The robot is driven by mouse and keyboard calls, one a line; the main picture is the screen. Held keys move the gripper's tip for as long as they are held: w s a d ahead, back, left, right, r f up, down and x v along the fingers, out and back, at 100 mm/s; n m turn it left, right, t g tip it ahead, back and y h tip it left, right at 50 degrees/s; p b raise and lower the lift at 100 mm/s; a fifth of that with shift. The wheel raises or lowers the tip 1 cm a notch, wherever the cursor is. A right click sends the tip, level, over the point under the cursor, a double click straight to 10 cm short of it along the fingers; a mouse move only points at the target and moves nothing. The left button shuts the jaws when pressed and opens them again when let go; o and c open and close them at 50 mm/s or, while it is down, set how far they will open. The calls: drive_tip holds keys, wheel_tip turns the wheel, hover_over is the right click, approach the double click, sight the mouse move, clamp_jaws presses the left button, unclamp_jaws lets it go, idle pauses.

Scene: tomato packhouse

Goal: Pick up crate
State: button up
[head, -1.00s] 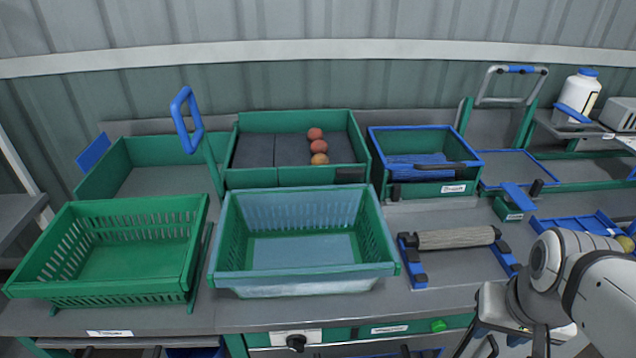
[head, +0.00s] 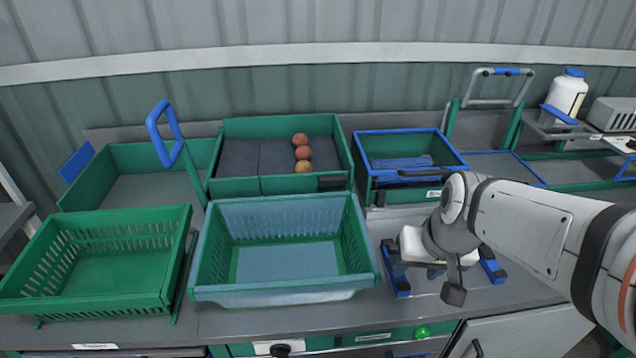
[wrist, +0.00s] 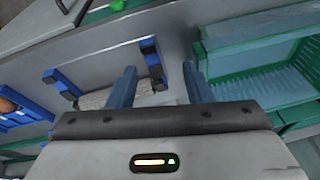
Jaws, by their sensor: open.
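A light blue and green slatted crate (head: 285,296) sits empty on the bench in the middle of the head view. A green slatted crate (head: 85,302) stands to its left on a tilted stand. In the wrist view, the rim of the blue and green crate (wrist: 262,38) shows at the right. My gripper (wrist: 158,68) is open and empty, with both blue-grey fingers apart. It is above the bench to the right of the middle crate, over the roller (wrist: 115,95). In the head view, my wrist mostly hides the fingers.
Behind the crates stands a green box (head: 268,186) with three reddish fruits (head: 302,153). A blue-rimmed box (head: 405,134) is beside it. A blue loop handle (head: 165,130) rises at the left. A white bottle (head: 567,95) stands back right.

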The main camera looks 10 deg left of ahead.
drive_tip(key=r+n+y+p, duration=0.1)
drive_tip(key=y+p, duration=0.1)
drive_tip(key=p, duration=0.2)
hover_over(366, 230)
drive_tip(key=s+d, duration=0.2)
drive_tip(key=shift+t, duration=0.3)
drive_tip(key=x, duration=0.7)
drive_tip(key=shift+d, duration=0.1)
drive_tip(key=shift+w+f, duration=0.15)
drive_tip(key=shift+f, duration=0.3)
drive_tip(key=shift+f+b, duration=0.25)
drive_tip(key=shift+b, duration=0.45)
drive_tip(key=shift+c, duration=0.5)
clamp_jaws()
